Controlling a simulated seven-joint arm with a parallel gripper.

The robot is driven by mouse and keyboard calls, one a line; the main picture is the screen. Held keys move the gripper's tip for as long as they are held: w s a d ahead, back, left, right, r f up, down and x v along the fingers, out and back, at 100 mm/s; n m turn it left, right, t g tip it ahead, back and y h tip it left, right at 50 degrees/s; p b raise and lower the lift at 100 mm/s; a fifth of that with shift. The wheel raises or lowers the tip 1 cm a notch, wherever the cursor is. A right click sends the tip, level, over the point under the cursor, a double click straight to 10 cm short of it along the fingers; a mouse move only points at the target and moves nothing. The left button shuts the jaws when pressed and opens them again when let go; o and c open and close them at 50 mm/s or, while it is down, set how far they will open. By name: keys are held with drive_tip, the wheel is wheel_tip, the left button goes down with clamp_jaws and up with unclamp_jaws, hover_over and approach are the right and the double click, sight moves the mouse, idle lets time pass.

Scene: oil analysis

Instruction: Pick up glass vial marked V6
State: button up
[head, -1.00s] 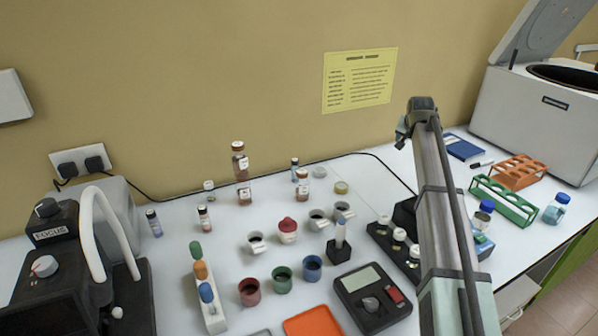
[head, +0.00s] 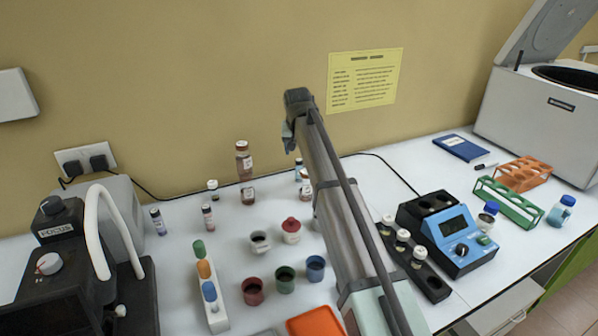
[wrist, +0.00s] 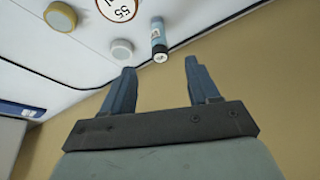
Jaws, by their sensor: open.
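I cannot read V6 on any vial. In the head view, small vials stand on the white bench: a dark one with a blue label (head: 158,221), a red-labelled one (head: 207,216), and a white-capped one (head: 213,190). A blue-topped vial (head: 298,167) is partly hidden behind my arm. Several white-capped vials sit in a black rack (head: 433,283). My gripper (wrist: 160,66) is open and empty in the wrist view, its fingers near a blue-labelled vial (wrist: 158,38) but apart from it. In the head view my arm hides most of the gripper.
Coloured cups (head: 284,280) and a blue meter (head: 460,242) are on the bench. A white-capped jar (wrist: 121,50) and a gold-capped one (wrist: 60,17) lie near the fingers in the wrist view. The wall is close behind.

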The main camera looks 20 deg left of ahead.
sight(299, 170)
drive_tip(key=x, duration=1.3)
drive_tip(key=shift+w+d+f, duration=0.1)
drive_tip(key=shift+w+f, duration=0.05)
drive_tip(key=shift+f, duration=0.05)
drive_tip(key=c, duration=1.1)
drive_tip(key=shift+o, duration=0.2)
drive_tip(key=shift+r, duration=0.15)
